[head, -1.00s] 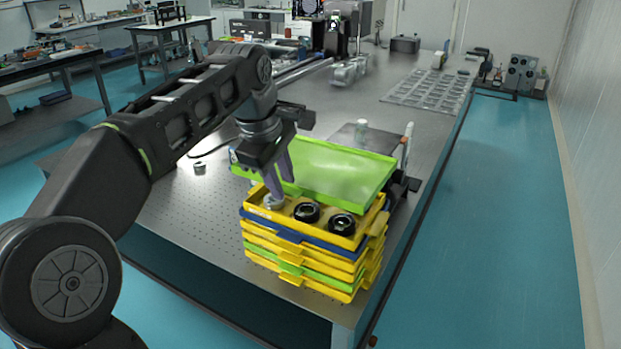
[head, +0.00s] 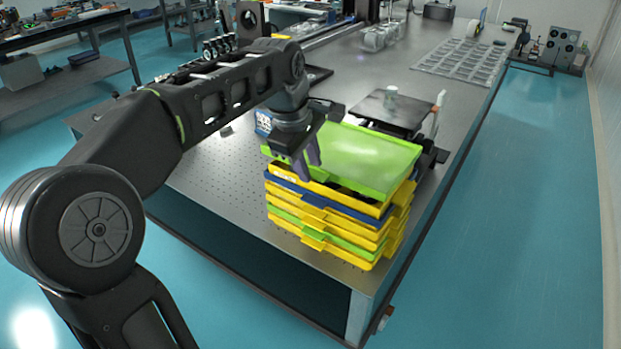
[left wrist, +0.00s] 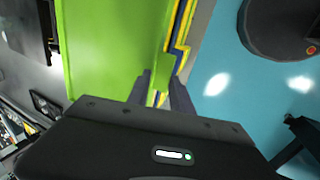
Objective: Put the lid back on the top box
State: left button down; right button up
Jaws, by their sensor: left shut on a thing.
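The green lid (head: 362,155) lies over most of the yellow top box (head: 335,190) of the stack, a little askew. Along the near side, part of the box and the dark round items inside it still show. My left gripper (head: 310,172) is at the lid's near left edge and is shut on that edge. In the left wrist view the lid (left wrist: 110,50) fills the middle, and the fingers (left wrist: 163,92) straddle its edge. Whether the lid touches the box rim all round is hidden. My right gripper is not in view.
The stack of yellow, blue and green boxes (head: 325,228) stands near the corner of the perforated table (head: 220,180). The table is bare left of the stack.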

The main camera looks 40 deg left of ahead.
pick_arm(q)
jog(key=shift+f, duration=1.8)
jog(key=c, duration=1.1)
grip_release()
jog(key=shift+c, duration=0.2)
jog(key=v, duration=1.2)
